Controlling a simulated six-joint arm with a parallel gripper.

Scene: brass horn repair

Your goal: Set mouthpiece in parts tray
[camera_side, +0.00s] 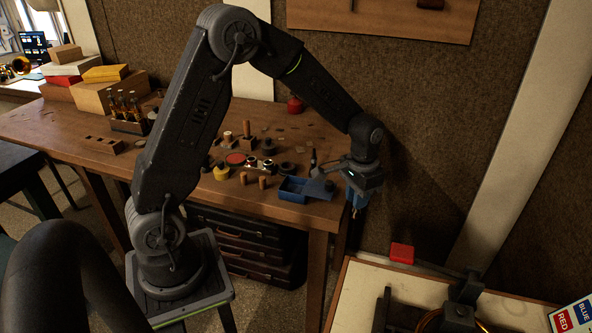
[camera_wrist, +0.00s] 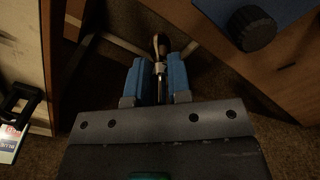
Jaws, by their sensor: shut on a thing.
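My gripper (camera_wrist: 160,72) has blue fingers shut on a small silvery mouthpiece (camera_wrist: 161,48), which sticks out past the fingertips in the wrist view. In the side view my gripper (camera_side: 356,208) points down just off the right end of the wooden bench, and I cannot make out the mouthpiece there.
A dark round knob (camera_wrist: 251,28) stands by the bench edge, close to the gripper's right in the wrist view. Wooden pegs, a yellow-based piece (camera_side: 221,172) and other small parts crowd the bench left of the tray.

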